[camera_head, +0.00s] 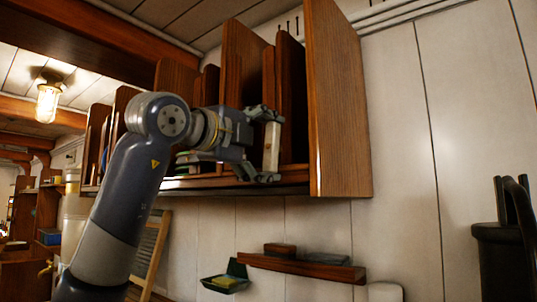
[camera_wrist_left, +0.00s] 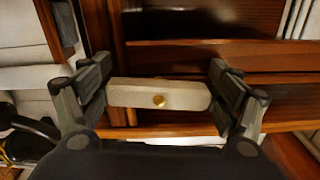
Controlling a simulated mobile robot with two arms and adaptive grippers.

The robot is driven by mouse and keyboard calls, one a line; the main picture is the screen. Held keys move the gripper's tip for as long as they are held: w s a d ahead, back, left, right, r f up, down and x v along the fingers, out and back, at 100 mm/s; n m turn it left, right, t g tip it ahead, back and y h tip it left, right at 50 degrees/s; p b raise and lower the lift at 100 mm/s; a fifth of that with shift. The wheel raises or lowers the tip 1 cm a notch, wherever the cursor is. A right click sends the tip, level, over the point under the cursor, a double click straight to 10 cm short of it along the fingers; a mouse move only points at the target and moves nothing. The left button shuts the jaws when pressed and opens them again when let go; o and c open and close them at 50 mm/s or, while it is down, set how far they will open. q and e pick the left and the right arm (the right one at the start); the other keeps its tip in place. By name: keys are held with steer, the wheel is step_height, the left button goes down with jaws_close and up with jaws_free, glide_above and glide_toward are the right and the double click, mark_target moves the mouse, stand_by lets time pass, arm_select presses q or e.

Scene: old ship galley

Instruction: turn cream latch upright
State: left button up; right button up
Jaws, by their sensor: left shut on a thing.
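The cream latch (camera_head: 271,147) is a short pale bar at the front of the wooden wall shelf. In the head view it stands close to upright, with a slight tilt. In the left wrist view the latch (camera_wrist_left: 185,95) lies across the picture, with a round brass pivot (camera_wrist_left: 158,101) near its middle. My left gripper (camera_head: 266,146) is shut on the latch, one finger at each end. Both fingers of the left gripper also show in the left wrist view (camera_wrist_left: 160,92). My right gripper is not in view.
The wooden shelf unit (camera_head: 342,110) has upright dividers and a tall side panel right of the gripper. Books (camera_head: 196,157) lie behind my left wrist. A dark canister (camera_head: 502,250) stands at right.

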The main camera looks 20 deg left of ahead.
arm_select(q)
steer(key=shift+n, duration=0.6)
steer(key=o, duration=1)
steer(key=shift+a, duration=0.1)
steer(key=shift+b, duration=0.3)
steer(key=v, duration=1.2)
